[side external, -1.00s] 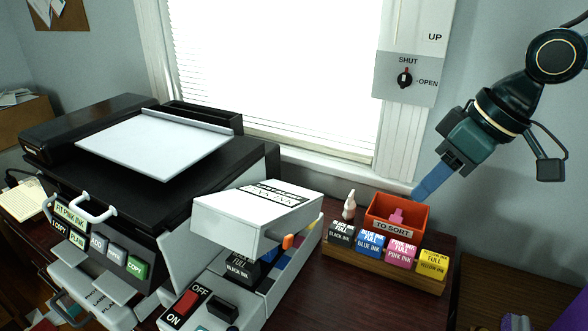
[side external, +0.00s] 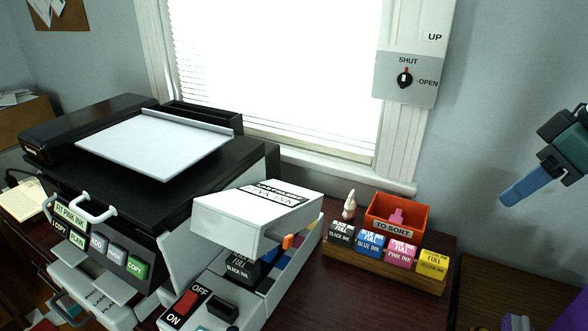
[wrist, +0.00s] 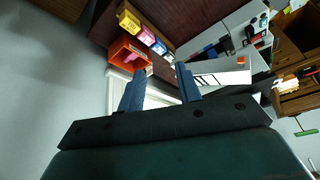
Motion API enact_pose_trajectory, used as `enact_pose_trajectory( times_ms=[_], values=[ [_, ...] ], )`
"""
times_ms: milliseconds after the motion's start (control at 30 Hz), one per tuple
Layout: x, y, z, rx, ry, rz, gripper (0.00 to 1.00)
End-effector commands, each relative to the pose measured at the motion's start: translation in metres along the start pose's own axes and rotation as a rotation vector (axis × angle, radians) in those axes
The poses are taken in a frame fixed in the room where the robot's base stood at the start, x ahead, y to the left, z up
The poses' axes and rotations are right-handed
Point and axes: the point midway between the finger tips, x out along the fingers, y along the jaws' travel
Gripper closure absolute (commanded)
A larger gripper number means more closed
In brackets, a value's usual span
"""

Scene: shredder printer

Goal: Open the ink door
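A white box-shaped lid (side external: 255,212) with black lettering on top, which I take to be the ink door, sits over the ink bay of the grey unit beside the printer. Coloured cartridges and an orange tab (side external: 288,241) show under and beside its edge; whether it is fully shut I cannot tell. My gripper (side external: 506,201) hangs in the air at the far right, well apart from the lid. In the wrist view my gripper (wrist: 158,76) has its two blue fingers spread and nothing between them. The lid also shows there (wrist: 222,77), beyond the right finger.
A wooden rack of full ink cartridges (side external: 385,256) and an orange TO SORT bin (side external: 393,213) stand between the lid and my gripper. The black printer (side external: 150,190) is left. A red on/off switch (side external: 187,303) is in front. A wall switch box (side external: 405,78) hangs above.

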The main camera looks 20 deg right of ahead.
Motion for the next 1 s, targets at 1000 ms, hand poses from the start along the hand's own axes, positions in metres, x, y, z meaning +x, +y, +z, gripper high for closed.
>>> enact_pose_trajectory(
  times_ms=[1000],
  values=[
    [0.061,-0.018,-0.048,-0.409,0.175,-0.004,1.0]
  ],
)
